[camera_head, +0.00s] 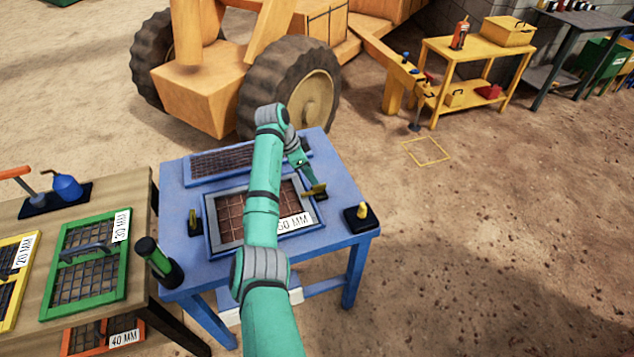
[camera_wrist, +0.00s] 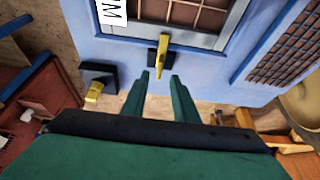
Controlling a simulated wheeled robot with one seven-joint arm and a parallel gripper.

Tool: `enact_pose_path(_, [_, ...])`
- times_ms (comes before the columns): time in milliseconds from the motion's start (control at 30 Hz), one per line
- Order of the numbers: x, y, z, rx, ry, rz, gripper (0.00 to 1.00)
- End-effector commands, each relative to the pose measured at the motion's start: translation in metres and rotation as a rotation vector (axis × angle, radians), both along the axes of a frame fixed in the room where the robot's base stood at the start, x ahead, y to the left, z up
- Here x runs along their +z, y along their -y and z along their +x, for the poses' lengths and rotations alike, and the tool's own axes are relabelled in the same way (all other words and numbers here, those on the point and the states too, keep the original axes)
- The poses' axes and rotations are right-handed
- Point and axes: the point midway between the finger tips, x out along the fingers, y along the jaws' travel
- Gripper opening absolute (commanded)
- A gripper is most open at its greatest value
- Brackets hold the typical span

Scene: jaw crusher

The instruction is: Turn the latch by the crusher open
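A framed mesh screen labelled "MM" (camera_head: 228,243) lies on the blue table (camera_head: 348,180). A yellow latch handle on a dark base (camera_head: 315,190) sits at the screen's right edge; it also shows in the wrist view (camera_wrist: 162,56), pointing from the frame towards my fingers. My gripper (camera_head: 304,178) is above the table close to this latch. In the wrist view its fingers (camera_wrist: 160,77) are apart, with the handle's end near the gap; contact cannot be told. Another yellow-and-black latch (camera_head: 193,224) sits at the screen's left edge, seen only in the head view.
A black block with a yellow knob (camera_head: 360,215) stands on the table's right corner, also in the wrist view (camera_wrist: 96,88). A second mesh (camera_head: 235,160) lies at the back. A large orange wheeled machine (camera_head: 205,92) stands behind.

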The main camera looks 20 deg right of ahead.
Motion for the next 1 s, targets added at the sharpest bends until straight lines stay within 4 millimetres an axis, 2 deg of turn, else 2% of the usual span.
enact_pose_path(100, [-0.02,0.011,-0.001,-0.003,-0.001,0.0,0.27])
enact_pose_path(300, [-0.046,0.022,0.0,-0.003,-0.002,0.001,0.27])
enact_pose_path(500, [-0.057,0.027,0.0,-0.003,0.0,0.0,0.27])
enact_pose_path(767, [-0.058,0.028,0.0,-0.004,0.001,-0.001,0.27])
enact_pose_path(800, [-0.058,0.028,0.0,-0.004,0.002,-0.001,0.24])
enact_pose_path(900, [-0.058,0.028,0.0,-0.004,0.001,-0.001,0.0])
enact_pose_path(1000, [-0.058,0.028,0.0,-0.004,0.002,-0.001,0.0])
